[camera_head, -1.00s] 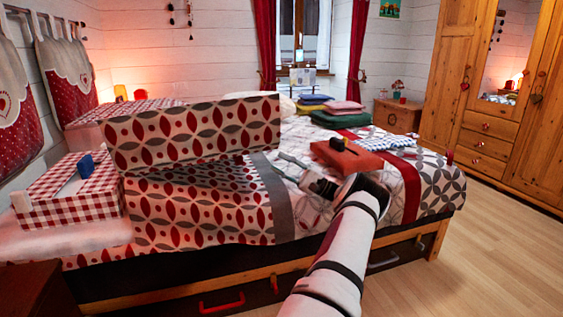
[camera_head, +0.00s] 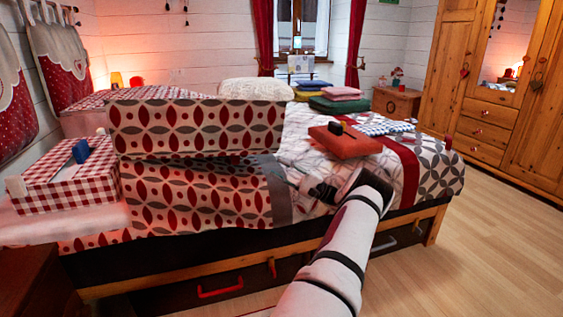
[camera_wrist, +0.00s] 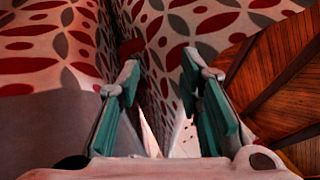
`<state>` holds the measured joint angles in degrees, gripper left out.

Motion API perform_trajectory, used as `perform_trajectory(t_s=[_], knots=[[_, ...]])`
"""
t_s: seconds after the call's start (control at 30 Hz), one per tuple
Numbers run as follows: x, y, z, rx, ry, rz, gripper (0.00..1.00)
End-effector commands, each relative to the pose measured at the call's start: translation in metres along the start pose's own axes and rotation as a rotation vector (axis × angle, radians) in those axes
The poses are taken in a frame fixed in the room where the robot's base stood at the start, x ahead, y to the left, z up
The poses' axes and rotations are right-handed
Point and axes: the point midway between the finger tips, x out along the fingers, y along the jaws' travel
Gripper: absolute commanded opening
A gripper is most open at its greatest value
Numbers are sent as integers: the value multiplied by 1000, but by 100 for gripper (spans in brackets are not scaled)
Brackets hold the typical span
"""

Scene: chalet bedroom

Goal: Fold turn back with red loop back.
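The turn back (camera_head: 195,128), patterned in red and grey leaves on white, stands as a raised flap across the bed. More of the same cloth (camera_head: 190,195) lies below it and hangs over the near side, with a grey band (camera_head: 278,190) at its right edge. My gripper (camera_head: 296,178) is low over the bed, just right of that band. In the wrist view my gripper (camera_wrist: 160,63) has its teal fingers apart, with patterned cloth (camera_wrist: 160,30) ahead of them. A dark red patch (camera_wrist: 131,47) shows by the left fingertip; I cannot tell whether it is the red loop.
Folded textiles (camera_head: 338,104) and a white pillow (camera_head: 257,89) are farther back. The floor (camera_head: 490,240) at right is clear.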

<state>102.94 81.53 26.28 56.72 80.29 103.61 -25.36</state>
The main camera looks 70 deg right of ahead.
Motion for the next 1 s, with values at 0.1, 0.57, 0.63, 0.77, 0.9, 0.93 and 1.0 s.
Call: perform_trajectory(t_s=[0.1, 0.57, 0.63, 0.77, 0.9, 0.93, 1.0], knots=[[-2, 2, 2, -9, -6, -2, 33], [-16, 20, 7, -14, -10, -4, 33], [-17, 21, 7, -15, -10, -4, 33], [-18, 22, 7, -16, -10, -4, 33], [-18, 21, 7, -16, -10, -4, 33], [-18, 21, 7, -16, -10, -5, 33], [-18, 21, 7, -16, -10, -4, 33]])
